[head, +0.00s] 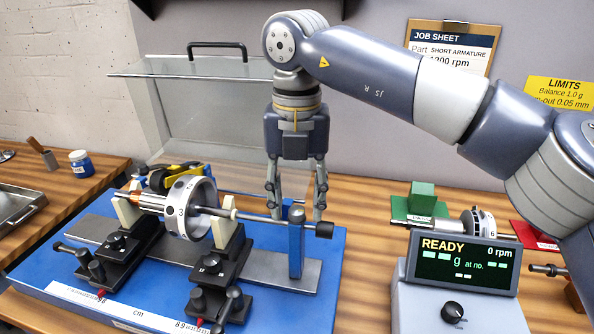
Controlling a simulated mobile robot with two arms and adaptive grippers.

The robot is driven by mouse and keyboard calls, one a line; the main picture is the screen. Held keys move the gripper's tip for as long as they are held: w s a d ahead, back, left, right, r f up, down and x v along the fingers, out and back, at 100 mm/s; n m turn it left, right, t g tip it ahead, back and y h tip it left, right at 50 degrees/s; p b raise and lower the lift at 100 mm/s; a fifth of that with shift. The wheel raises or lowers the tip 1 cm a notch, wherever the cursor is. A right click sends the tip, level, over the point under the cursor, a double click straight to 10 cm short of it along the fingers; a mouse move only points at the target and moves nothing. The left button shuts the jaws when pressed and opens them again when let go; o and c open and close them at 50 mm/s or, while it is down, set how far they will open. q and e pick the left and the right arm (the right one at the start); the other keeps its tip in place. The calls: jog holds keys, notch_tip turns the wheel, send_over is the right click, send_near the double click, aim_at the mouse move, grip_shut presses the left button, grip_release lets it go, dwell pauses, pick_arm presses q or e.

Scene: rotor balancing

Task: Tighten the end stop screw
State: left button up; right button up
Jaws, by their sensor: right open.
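The end stop is a blue upright post (296,250) at the right end of the grey rail on the blue balancing base. A black knob (324,230), which looks like its screw, sticks out on the post's right side. The rotor (190,208) rests on its supports, its shaft pointing toward the post; I cannot tell whether they touch. My right gripper (296,214) points down with its fingers apart and empty, one each side of the post's top in the picture. I cannot tell the depth between them. My left gripper is not in view.
A clear hinged guard (205,105) stands raised behind the base. The display unit (460,300) reads READY, 0 rpm. A green tray (405,212) with a green block and another rotor (478,222) are at right. A blue jar (81,165) stands at left.

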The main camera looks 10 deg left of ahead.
aim_at(297, 210)
notch_tip(297, 210, up, 11)
jog(key=shift+r, duration=0.2)
dwell(0.4)
